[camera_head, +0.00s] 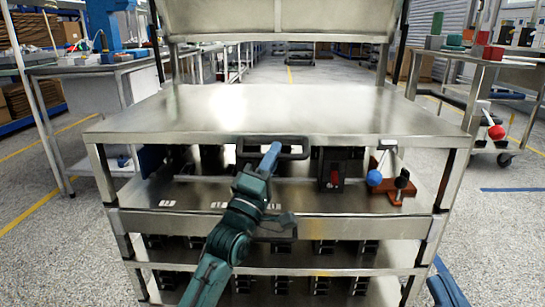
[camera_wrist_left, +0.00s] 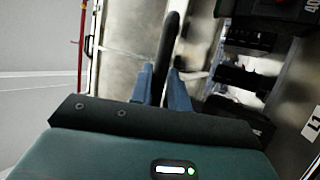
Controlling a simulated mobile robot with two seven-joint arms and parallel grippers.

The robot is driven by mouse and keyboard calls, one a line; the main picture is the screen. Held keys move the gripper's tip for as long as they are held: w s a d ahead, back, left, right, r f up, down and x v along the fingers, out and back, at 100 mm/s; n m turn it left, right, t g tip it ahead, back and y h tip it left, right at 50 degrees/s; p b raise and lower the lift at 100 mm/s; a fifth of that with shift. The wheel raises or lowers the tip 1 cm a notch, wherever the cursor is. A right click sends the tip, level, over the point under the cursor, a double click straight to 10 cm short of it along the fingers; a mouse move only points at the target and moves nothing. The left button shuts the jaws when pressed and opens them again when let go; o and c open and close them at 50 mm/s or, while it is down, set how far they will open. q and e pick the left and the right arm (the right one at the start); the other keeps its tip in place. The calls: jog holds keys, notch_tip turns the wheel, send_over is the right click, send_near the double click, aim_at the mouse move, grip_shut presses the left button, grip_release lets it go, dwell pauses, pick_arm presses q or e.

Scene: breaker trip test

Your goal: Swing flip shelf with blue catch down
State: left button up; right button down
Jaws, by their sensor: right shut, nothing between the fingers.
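The flip shelf (camera_head: 235,108) is a flat steel panel, lying about level on top of the steel frame. A black loop handle (camera_head: 297,150) sits at its front edge. My left gripper (camera_head: 272,152) reaches up to this handle. In the left wrist view its blue fingers (camera_wrist_left: 161,80) stand on either side of the dark handle bar (camera_wrist_left: 168,50) and appear closed on it. A blue ball knob (camera_head: 374,177) sits by a red-brown block under the shelf at right. My right gripper (camera_head: 444,288) shows only partly at the bottom right edge, shut and empty.
Under the shelf are a black breaker unit (camera_head: 334,170) with a red part and a lower tray rail (camera_head: 330,229). Several dark units stand beneath it. A cart with a red ball (camera_head: 496,132) stands at right, a workbench (camera_head: 95,72) at left. Floor at both sides is open.

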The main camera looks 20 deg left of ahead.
pick_arm(q)
jog(key=shift+o, duration=0.6)
jog(key=shift+w+f, duration=0.1)
jog(key=shift+f, duration=0.6)
